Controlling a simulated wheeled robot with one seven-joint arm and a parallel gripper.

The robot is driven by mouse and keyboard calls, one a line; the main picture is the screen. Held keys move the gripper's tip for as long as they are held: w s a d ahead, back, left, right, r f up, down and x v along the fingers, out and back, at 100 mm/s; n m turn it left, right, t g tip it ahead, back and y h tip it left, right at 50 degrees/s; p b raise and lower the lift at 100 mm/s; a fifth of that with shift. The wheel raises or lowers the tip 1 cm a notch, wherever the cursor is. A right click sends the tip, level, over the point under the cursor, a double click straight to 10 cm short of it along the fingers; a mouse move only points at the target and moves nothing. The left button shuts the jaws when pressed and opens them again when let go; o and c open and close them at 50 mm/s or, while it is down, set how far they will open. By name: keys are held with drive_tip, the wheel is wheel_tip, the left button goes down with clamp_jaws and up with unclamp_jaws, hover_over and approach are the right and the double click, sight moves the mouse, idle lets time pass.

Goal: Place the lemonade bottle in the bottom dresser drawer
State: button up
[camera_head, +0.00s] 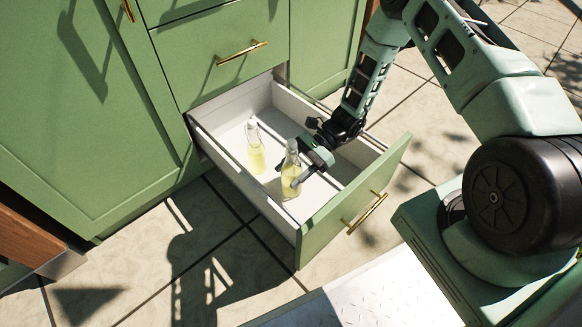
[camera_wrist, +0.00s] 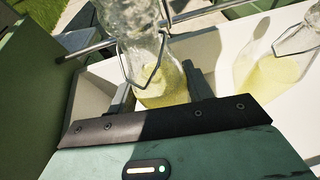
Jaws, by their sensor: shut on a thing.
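The bottom dresser drawer (camera_head: 225,180) is pulled open and has a white inside. My gripper (camera_head: 303,172) is over the drawer and shut on a clear glass lemonade bottle (camera_head: 291,180) with yellow liquid. The held bottle is upright within the drawer's outline, near the front panel; I cannot tell whether its base touches the drawer floor. In the wrist view the held bottle (camera_wrist: 158,70) is between the fingers. A second, similar bottle (camera_head: 256,150) stands in the drawer farther back and left; it also shows in the wrist view (camera_wrist: 270,70).
The drawer front (camera_head: 350,205) has a brass handle (camera_head: 364,214). A closed drawer with a brass handle (camera_head: 241,53) is above it. Green cabinet doors (camera_head: 90,120) are at the left. Paved floor (camera_head: 200,235) lies around the drawer.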

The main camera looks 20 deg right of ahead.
sight(291, 181)
drive_tip(key=shift+f+b, duration=1.25)
drive_tip(key=shift+f, duration=1.05)
drive_tip(key=shift+r, duration=0.1)
drive_tip(key=o, duration=1.4)
drive_tip(key=shift+c, duration=0.2)
